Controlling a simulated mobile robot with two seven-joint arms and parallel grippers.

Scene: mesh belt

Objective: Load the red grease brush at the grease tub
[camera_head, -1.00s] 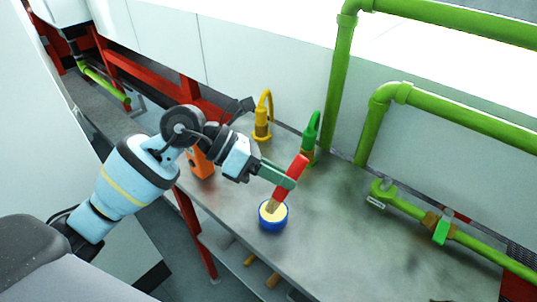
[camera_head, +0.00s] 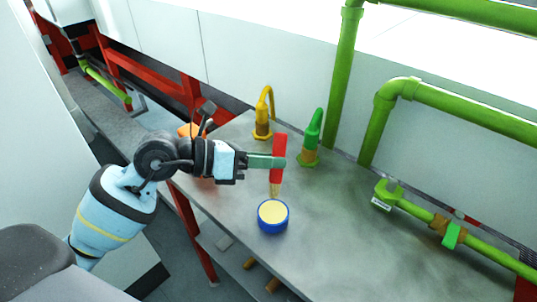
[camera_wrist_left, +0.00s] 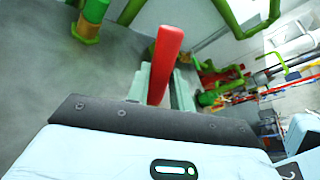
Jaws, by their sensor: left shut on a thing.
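My left gripper (camera_head: 278,161) is shut on the red grease brush (camera_head: 279,146). The brush is upright, red handle up, with its pale bristles pointing down. The bristles are above the far rim of the grease tub (camera_head: 273,228) and look clear of it. The tub is a blue round pot with pale yellow grease, standing on the grey table. In the left wrist view the red handle (camera_wrist_left: 165,62) rises between the gripper's fingers; the bristles and tub are not visible there. My right gripper is not in view.
An orange object (camera_head: 190,130) is partly hidden behind my left arm. Green pipes (camera_head: 420,215) run along the right. The table (camera_head: 345,240) is clear right of the tub.

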